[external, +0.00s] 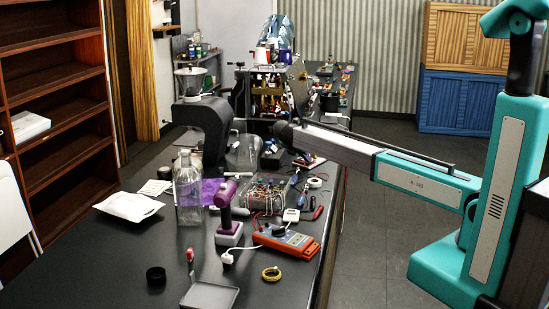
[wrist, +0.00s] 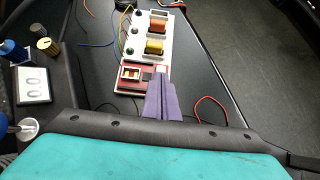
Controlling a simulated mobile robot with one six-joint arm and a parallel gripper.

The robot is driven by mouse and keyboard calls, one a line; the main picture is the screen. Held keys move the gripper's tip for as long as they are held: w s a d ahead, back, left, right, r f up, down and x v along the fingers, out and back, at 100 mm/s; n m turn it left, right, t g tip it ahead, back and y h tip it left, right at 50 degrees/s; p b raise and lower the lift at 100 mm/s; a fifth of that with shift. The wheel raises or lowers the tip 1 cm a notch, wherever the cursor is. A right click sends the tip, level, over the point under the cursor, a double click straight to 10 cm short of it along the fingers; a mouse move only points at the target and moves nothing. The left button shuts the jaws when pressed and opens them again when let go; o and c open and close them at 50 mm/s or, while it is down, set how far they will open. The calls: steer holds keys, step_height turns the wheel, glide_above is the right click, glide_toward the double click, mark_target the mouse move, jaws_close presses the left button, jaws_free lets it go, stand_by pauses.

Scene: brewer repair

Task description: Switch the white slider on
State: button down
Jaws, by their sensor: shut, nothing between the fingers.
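In the wrist view a red and white circuit board (wrist: 148,48) lies on the dark bench with orange and yellow coils on it. A small white block (wrist: 162,69) sits at the board's near right corner and may be the white slider; its position cannot be read. My gripper (wrist: 161,79) is shut and empty, its purple-grey fingers over the board's near edge. The fingertips are right by the white block and cover part of it; contact cannot be told. In the external view the board (external: 308,161) shows small beyond my arm, and the fingers cannot be made out.
Beside the white block is a white-framed part (wrist: 131,73). A white plate with two rings (wrist: 32,83) and small cylinders are at left. A red wire (wrist: 210,100) lies at right.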

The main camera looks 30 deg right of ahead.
steer(key=shift+a, duration=0.1)
steer(key=p+v, duration=0.4)
steer(key=v, duration=0.4)
steer(key=shift+r, duration=0.1)
steer(key=shift+p+v, duration=0.45)
steer(key=shift+v, duration=0.45)
